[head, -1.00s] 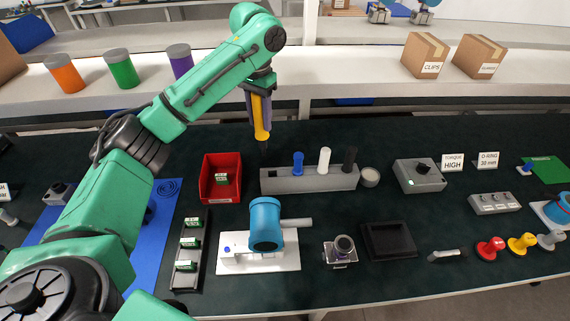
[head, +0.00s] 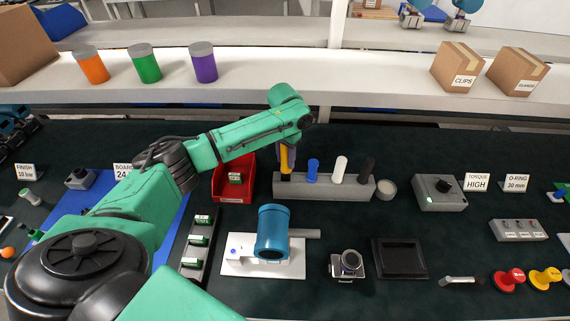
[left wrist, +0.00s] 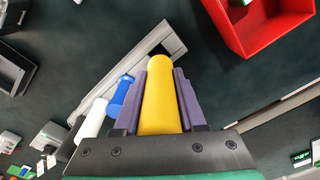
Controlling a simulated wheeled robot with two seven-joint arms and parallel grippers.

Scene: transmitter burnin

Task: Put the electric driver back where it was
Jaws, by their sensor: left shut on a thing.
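The yellow electric driver (head: 285,160) is upright at the left end of the grey holder rack (head: 325,188). My left gripper (head: 286,150) is shut on it, partly hidden behind my arm in the head view. In the left wrist view the yellow driver (left wrist: 160,95) sits between the purple fingers, over the end of the grey rack (left wrist: 150,48). Its lower tip is hidden, so I cannot tell how deep it sits. Blue (head: 313,170), white (head: 339,169) and black (head: 366,170) handles stand in the rack to its right. My right gripper is not in view.
A red bin (head: 233,180) stands close left of the rack. A small round cup (head: 387,190) is at its right end. A blue device on a white plate (head: 272,235) lies in front. A grey control box (head: 438,193) is farther right. Dark table is clear between.

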